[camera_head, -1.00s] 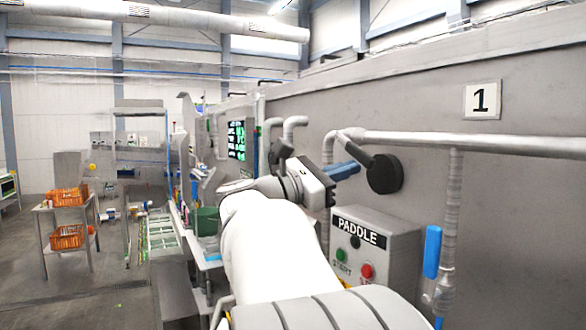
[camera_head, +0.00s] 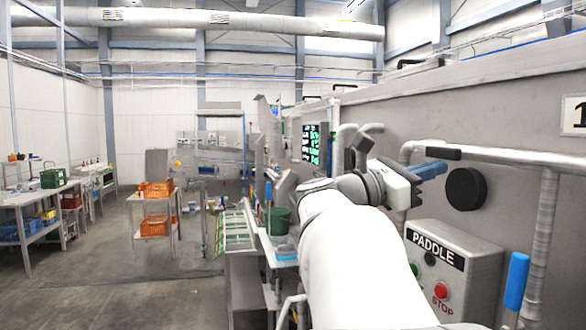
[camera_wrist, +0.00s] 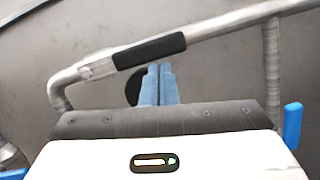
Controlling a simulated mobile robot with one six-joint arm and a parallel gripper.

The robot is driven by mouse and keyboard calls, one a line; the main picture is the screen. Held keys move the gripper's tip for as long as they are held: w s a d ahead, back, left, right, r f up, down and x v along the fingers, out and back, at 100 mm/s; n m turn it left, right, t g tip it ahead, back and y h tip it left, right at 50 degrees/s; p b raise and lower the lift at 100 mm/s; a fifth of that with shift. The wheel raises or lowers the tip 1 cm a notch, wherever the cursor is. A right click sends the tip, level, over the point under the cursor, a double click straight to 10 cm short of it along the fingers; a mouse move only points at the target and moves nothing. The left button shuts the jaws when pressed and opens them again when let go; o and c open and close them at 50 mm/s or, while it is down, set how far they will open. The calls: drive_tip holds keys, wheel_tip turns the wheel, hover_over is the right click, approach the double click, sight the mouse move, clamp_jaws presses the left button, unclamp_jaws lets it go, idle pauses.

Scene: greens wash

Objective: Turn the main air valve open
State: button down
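A black-gripped lever handle (camera_head: 440,152) lies along the grey pipe on the machine wall, close to parallel with it; it also shows in the wrist view (camera_wrist: 150,50). I take this for the air valve, though no label shows on it. My gripper (camera_head: 444,165) has blue fingers pressed together, with nothing between them. In the wrist view the fingertips (camera_wrist: 160,66) point up just below the grip. I cannot tell whether they touch it. A round black disc (camera_head: 466,188) on the wall is partly hidden behind the fingers in the wrist view.
The PADDLE button box (camera_head: 450,265) stands below my gripper. A blue handle (camera_head: 516,280) sits at the vertical pipe (camera_head: 541,235) on the right. Tables and orange crates (camera_head: 156,189) stand at the left, with open floor (camera_head: 110,265) between.

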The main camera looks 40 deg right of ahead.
drive_tip(key=shift+f, duration=0.15)
wheel_tip(320, 180, down, 5)
drive_tip(key=b, duration=0.4)
drive_tip(key=r+b+v, duration=0.1)
drive_tip(key=v, duration=0.8)
drive_tip(key=shift+a+b, duration=0.4)
drive_tip(key=shift+a, duration=0.15)
drive_tip(key=w+a+f+m+t+y, duration=0.1)
drive_tip(key=a+f+t+y, duration=0.3)
drive_tip(key=f, duration=0.8)
drive_tip(key=w+a+f+m+t+y, duration=0.1)
drive_tip(key=a+f+t+y, duration=0.3)
drive_tip(key=f, duration=0.8)
drive_tip(key=a+f+m+t+y, duration=0.2)
drive_tip(key=a+f+m+y, duration=0.2)
drive_tip(key=a+f, duration=0.3)
drive_tip(key=a+f+m+t+y, duration=0.2)
drive_tip(key=a+f+m+y, duration=0.2)
drive_tip(key=a, duration=0.9)
wheel_tip(320, 180, down, 4)
drive_tip(key=s+y, duration=0.1)
drive_tip(key=y, duration=0.1)
drive_tip(key=shift+a+y, duration=0.4)
drive_tip(key=shift+r, duration=0.1)
